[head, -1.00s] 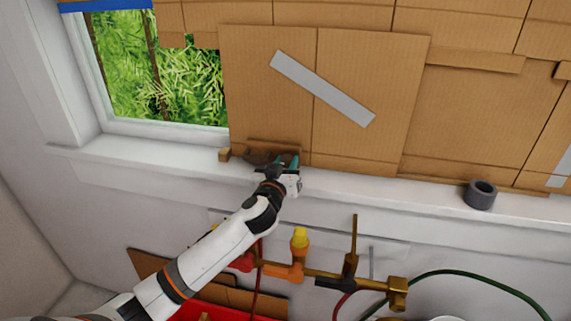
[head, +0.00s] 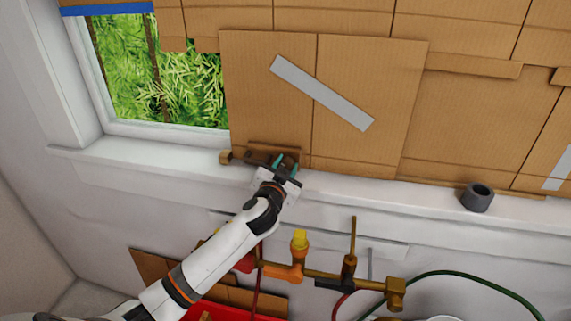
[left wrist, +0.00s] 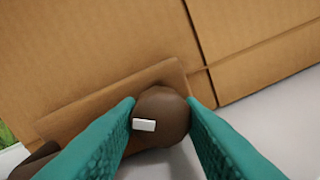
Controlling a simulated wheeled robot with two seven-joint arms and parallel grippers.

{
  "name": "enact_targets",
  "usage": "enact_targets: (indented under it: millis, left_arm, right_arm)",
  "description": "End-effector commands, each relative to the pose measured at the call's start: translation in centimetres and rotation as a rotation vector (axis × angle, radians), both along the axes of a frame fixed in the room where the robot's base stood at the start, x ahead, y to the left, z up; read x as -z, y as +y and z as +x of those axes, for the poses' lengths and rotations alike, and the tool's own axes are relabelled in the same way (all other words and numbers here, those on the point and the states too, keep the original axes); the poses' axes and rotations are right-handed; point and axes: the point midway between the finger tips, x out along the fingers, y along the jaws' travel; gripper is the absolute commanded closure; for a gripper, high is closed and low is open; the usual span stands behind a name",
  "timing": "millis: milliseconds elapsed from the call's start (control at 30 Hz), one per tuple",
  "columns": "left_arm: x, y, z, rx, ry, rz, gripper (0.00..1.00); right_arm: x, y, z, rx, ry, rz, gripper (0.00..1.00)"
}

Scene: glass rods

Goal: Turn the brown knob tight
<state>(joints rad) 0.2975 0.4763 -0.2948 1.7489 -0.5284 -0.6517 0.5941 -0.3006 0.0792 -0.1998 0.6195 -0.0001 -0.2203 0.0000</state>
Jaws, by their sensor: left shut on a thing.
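The brown knob (left wrist: 163,112) is round and dark, with a small white mark on its face. It sits between the two teal fingers of my left gripper (left wrist: 163,118) in the left wrist view, and the fingers press on its sides. In the head view my left gripper (head: 285,166) is at the window sill, in front of the cardboard panel's lower edge. A dark brown part (head: 258,158) shows just left of the fingers there. The knob itself is mostly hidden by the gripper in the head view. My right gripper is not in view.
The cardboard panel (head: 265,95), with a grey tape strip (head: 322,92), covers part of the window. A wooden strip lies along its foot. A grey tape roll (head: 477,197) stands on the sill (head: 390,190) at right. Brass piping (head: 325,275) runs below the sill.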

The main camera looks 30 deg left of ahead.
Motion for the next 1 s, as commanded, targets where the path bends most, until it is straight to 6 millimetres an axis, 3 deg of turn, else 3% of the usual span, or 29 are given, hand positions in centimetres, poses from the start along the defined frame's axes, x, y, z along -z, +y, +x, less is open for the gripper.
enact_targets:
  millis: [1000]
  left_arm:
    - [-0.2, -0.1, 0.0, 0.001, 0.223, 0.859, 0.89]
  right_arm:
    - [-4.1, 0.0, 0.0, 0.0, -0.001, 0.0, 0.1]
